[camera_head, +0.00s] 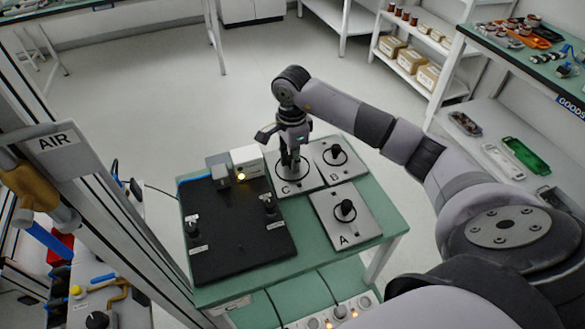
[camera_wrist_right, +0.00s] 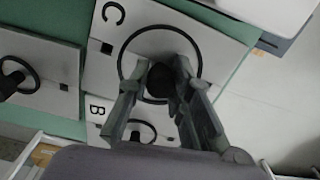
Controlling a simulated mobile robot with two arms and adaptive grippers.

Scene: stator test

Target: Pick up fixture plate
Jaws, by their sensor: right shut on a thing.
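Three pale square fixture plates marked A (camera_head: 358,231), B (camera_head: 325,171) and C (camera_head: 307,186) sit at the right part of the green table. Each has a black ring outline and a black knob. My right gripper (camera_head: 290,170) points down over plate C, with its fingers closed around that knob. In the right wrist view, the knob (camera_wrist_right: 161,82) of plate C (camera_wrist_right: 97,65) sits between the fingers, and plate B (camera_wrist_right: 96,107) shows below. Plate C looks flat on the table; I cannot tell if it is slightly raised. My left gripper is out of view.
A black board (camera_head: 238,250) with two small fixtures lies on the left of the green table (camera_head: 395,222). A white box (camera_head: 247,161) with a yellow light and a grey block (camera_head: 219,177) stand at its back edge. An AIR sign post (camera_head: 52,150) is at far left.

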